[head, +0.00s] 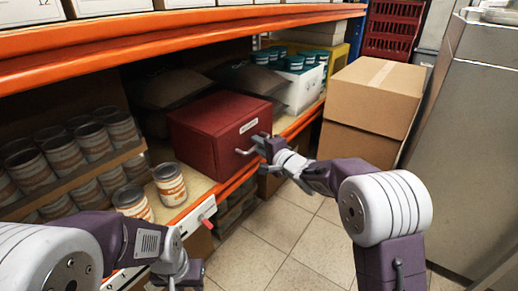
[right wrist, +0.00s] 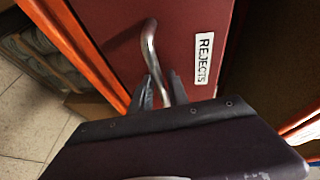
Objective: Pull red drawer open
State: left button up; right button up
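The red drawer is in a red box (head: 215,130) on the shelf, with a white label on its front and a metal bar handle (head: 246,150). The drawer looks closed. In the right wrist view, the red front (right wrist: 185,15) bears a "REJECTS" label, and the curved handle (right wrist: 150,45) runs down between my fingers. My right gripper (head: 262,143) is at the handle; its fingers (right wrist: 162,88) stand apart, one on each side of the bar. Whether they touch it is unclear. My left arm is low at the left of the head view; its fingers are not clear.
Several striped cans (head: 170,184) stand left of the red box. A white box (head: 303,90) with teal-lidded jars is behind it. Cardboard boxes (head: 375,95) are stacked at the right. An orange shelf beam (head: 150,40) runs above. The tiled floor (head: 290,225) is clear.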

grip_shut()
dwell(1.4)
